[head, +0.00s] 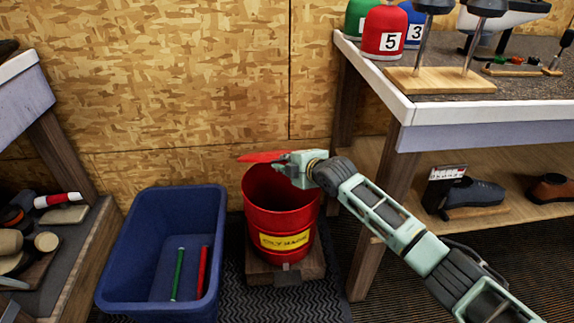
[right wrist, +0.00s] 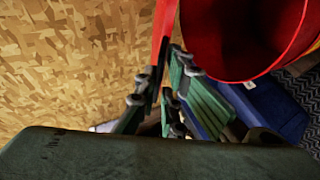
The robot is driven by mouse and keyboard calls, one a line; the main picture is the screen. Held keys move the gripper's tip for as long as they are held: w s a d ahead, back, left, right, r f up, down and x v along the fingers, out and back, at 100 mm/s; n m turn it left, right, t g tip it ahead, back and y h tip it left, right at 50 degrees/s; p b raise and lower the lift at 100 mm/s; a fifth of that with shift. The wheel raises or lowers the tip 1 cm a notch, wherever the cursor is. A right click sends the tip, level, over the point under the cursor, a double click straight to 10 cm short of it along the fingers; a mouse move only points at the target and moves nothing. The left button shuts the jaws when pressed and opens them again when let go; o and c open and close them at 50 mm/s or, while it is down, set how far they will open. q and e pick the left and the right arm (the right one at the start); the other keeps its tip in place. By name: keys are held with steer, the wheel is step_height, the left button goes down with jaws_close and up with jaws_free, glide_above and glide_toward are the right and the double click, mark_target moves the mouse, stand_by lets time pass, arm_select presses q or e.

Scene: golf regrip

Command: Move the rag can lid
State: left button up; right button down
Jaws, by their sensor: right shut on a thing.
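The red rag can (head: 283,215), with a yellow label, stands upright on a low wooden block, and its top is open. It also shows in the right wrist view (right wrist: 240,45). The red lid (head: 260,157) is above the can's far left rim, seen nearly edge-on in the head view. My right gripper (head: 292,165) is at the lid's right end and is shut on it. In the right wrist view the lid (right wrist: 162,40) stands as a thin red strip between the fingers. My left gripper is not in view.
A blue bin (head: 137,240) with a green and a red stick stands left of the can. A workbench (head: 480,115) with golf headcovers is at the right, with shoes on its lower shelf. A shelf (head: 75,260) is at the left. The plywood wall (head: 200,80) is behind.

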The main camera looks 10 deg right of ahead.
steer(key=shift+w+d+r, duration=0.1)
steer(key=shift+w+r, duration=0.2)
steer(key=shift+r, duration=0.2)
steer(key=c, duration=2)
jaws_free()
steer(key=shift+f, duration=0.1)
steer(key=v, duration=1.2)
steer(key=shift+f, duration=0.1)
